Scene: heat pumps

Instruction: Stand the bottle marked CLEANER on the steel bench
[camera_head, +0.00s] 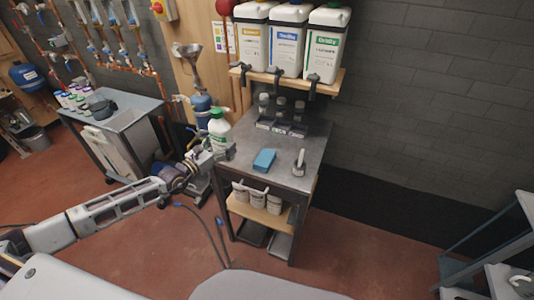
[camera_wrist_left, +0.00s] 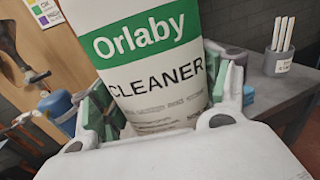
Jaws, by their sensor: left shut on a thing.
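The white bottle (camera_head: 218,128) with a green cap is at the left edge of the steel bench (camera_head: 308,137). In the left wrist view the bottle (camera_wrist_left: 155,70) shows a green band reading Orlaby and the word CLEANER below; it looks slightly tilted there. My left gripper (camera_head: 212,152) is shut on the bottle's body, with a finger on each side. The bottle's base is hidden, so I cannot tell whether it touches the bench top. My right gripper is not in view.
On the bench are a blue block (camera_head: 264,160), a grey cup with white sticks (camera_head: 299,165) and a rack of small bottles (camera_head: 282,124) at the back. Large canisters (camera_head: 288,43) stand on a shelf above. The bench has bare room between these items.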

